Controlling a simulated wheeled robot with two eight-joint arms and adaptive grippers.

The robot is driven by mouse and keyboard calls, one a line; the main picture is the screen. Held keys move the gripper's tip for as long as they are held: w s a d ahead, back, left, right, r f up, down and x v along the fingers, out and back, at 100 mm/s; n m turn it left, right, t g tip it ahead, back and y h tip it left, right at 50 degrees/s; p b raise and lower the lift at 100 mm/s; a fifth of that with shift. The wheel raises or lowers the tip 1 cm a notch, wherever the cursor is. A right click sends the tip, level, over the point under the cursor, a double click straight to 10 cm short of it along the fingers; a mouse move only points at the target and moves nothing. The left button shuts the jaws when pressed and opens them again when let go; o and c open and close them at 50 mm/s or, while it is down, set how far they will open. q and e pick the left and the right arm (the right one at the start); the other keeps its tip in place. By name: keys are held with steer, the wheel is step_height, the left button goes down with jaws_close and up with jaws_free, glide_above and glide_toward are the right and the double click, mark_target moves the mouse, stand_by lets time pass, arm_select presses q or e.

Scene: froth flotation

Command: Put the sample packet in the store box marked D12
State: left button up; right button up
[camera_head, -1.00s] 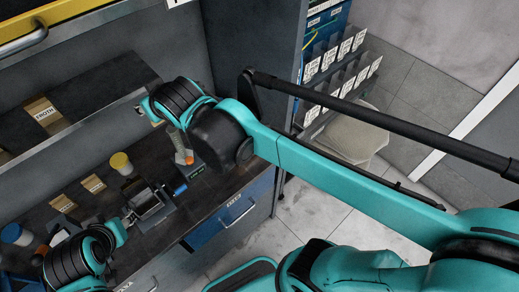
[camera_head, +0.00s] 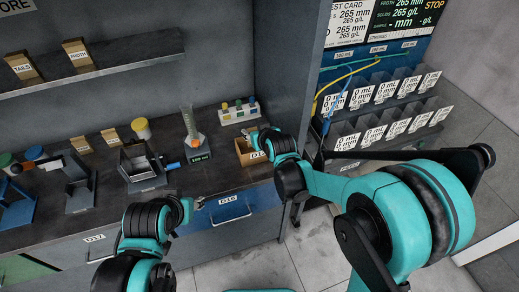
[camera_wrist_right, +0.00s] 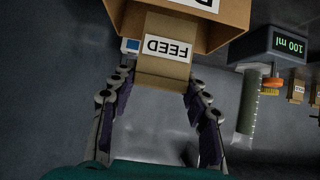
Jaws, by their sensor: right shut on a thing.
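My right gripper (camera_wrist_right: 160,84) is shut on the sample packet (camera_wrist_right: 164,62), a brown packet with a white FEED label, upside down in the wrist view. In the head view my right gripper (camera_head: 266,143) is at the right end of the bench and hides the packet. The store box (camera_head: 243,152) is an open brown box there; its label is partly covered and only its first characters show. In the wrist view the box (camera_wrist_right: 228,32) is just beyond the packet, whose far end overlaps it; I cannot tell whether it is inside. My left gripper (camera_head: 196,203) is near the D16 drawer; its jaws are unclear.
A scale with a cylinder (camera_head: 195,142) and a vial rack (camera_head: 238,112) stand beside the box. A grey flotation cell (camera_head: 142,168) and a yellow-capped jar (camera_head: 141,128) are further left. TAILS (camera_head: 23,68) and FROTH (camera_head: 78,55) packets sit on the shelf. A card rack (camera_head: 385,105) is at right.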

step_height(320, 180, down, 6)
steer(key=shift+r+b, duration=0.1)
steer(key=shift+b, duration=0.9)
steer(key=shift+r, duration=0.1)
steer(key=shift+f, duration=0.2)
steer(key=o, duration=1.2)
steer(key=shift+c, duration=0.2)
steer(key=shift+r, duration=0.15)
